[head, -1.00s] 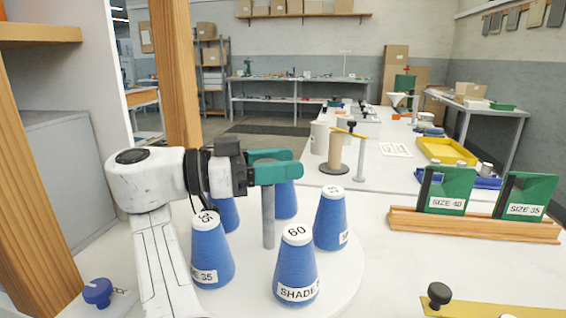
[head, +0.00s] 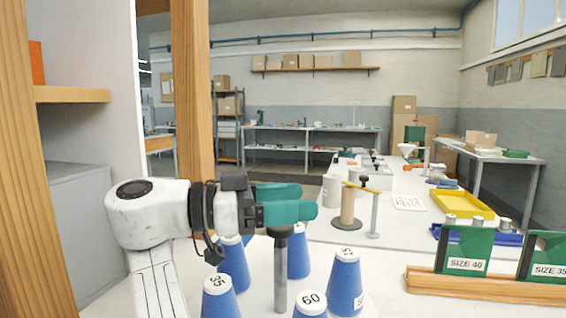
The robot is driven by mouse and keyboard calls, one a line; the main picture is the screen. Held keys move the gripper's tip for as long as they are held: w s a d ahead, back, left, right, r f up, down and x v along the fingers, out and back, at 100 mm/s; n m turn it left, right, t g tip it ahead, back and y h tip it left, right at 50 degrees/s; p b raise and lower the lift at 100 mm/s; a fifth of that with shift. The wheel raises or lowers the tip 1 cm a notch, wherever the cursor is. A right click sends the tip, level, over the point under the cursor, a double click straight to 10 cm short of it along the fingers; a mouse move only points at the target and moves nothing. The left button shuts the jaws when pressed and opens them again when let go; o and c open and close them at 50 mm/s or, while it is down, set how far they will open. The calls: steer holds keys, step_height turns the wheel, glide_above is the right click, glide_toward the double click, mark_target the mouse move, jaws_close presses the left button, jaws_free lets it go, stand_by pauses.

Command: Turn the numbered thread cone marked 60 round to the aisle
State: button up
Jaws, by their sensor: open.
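The blue thread cone marked 60 (head: 311,302) stands at the bottom edge of the head view, with only its white numbered top and a little blue showing. Its lower part is cut off by the frame. Other blue cones stand around a grey post (head: 281,275) on a round white turntable (head: 368,307): the cone marked 35 (head: 220,300) at the left, another behind it (head: 233,266), one at the back (head: 298,254) and one at the right (head: 344,284). My gripper (head: 308,203) is open and empty, above the post and higher than the cones.
A wooden rack (head: 480,285) with green cards marked SIZE 40 and SIZE 35 stands at the right. A tan spool (head: 347,206) stands beyond my gripper. A wooden upright (head: 190,100) and shelf (head: 75,94) bound the left side. Bare white tabletop lies before the rack.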

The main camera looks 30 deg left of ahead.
steer(key=s+d+r, duration=0.3)
steer(key=s+r, duration=0.1)
steer(key=s, duration=0.1)
steer(key=s+d+r+p, duration=0.1)
steer(key=s+d+r, duration=0.1)
steer(key=s+r, duration=0.2)
steer(key=shift+s+d+r, duration=0.15)
steer(key=shift+s+d, duration=0.25)
steer(key=shift+s, duration=0.7)
